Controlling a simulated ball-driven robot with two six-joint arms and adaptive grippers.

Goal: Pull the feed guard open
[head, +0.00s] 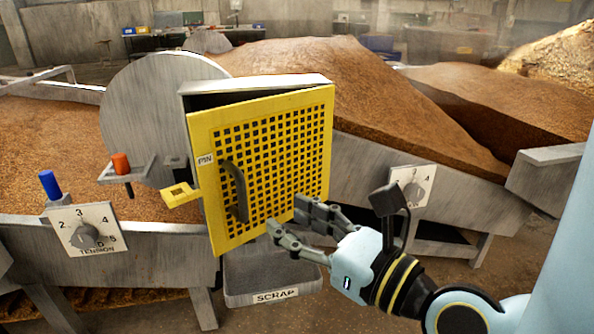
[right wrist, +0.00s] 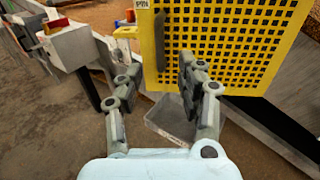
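The yellow mesh feed guard (head: 285,150) stands on the front of a grey box, with a gap along its top edge, so it looks slightly ajar. A dark curved handle (head: 236,190) is on its left side, under a PIN label (head: 206,160). My right gripper (head: 285,220) is open and empty, in front of the guard's lower part, right of the handle. In the right wrist view the guard (right wrist: 225,45) fills the top, and the handle (right wrist: 159,40) shows beyond the open fingers (right wrist: 160,82). My left gripper is not in view.
A yellow latch tab (head: 180,194) sticks out left of the guard. An orange pin (head: 121,163) and a blue pin (head: 50,184) stand further left. A tension dial (head: 87,236) is at lower left, another dial (head: 412,188) at right. A SCRAP tray (head: 245,283) lies below.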

